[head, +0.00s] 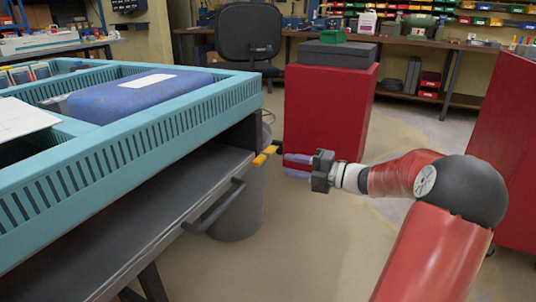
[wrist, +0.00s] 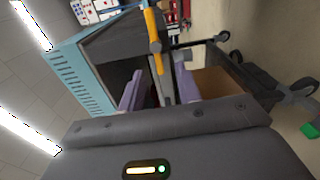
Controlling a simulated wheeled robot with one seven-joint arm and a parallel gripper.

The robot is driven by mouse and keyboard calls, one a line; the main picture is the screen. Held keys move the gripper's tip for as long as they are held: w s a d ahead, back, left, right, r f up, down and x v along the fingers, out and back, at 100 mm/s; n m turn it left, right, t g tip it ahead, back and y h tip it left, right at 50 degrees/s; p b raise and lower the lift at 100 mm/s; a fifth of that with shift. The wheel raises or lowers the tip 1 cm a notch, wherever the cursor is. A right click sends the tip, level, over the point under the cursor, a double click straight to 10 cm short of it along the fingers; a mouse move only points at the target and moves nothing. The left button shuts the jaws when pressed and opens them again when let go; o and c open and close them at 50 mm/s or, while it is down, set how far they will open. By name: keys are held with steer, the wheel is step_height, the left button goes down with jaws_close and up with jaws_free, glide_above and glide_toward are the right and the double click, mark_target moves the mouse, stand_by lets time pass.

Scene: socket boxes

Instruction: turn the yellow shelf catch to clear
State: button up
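The yellow shelf catch (head: 260,160) is at the right front corner of the dark shelf (head: 120,210), under the teal tray. In the wrist view the catch (wrist: 152,28) is a long yellow bar with a joint partway along it. My gripper (head: 287,166) is just right of the catch in the head view, its two purple fingers pointing left towards it. In the wrist view the fingers (wrist: 160,85) are apart, with the lower end of the bar in line with the gap between them. I cannot tell whether either finger touches it.
The teal slotted tray (head: 170,125) holds a blue case (head: 135,95). A dark handle (head: 213,207) runs along the shelf front. A grey bin (head: 240,205) stands below, and a red cabinet (head: 325,110) stands behind my gripper. The floor in front is clear.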

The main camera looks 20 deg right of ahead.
mark_target(268, 156)
steer(key=shift+m+t, duration=0.3)
steer(key=shift+m, duration=0.1)
steer(key=x, duration=0.2)
steer(key=b+x, duration=0.1)
steer(key=x, duration=0.4)
steer(key=shift+w+d+r, duration=0.1)
steer(key=shift+w+d, duration=0.15)
steer(key=shift+w, duration=0.15)
jaws_close()
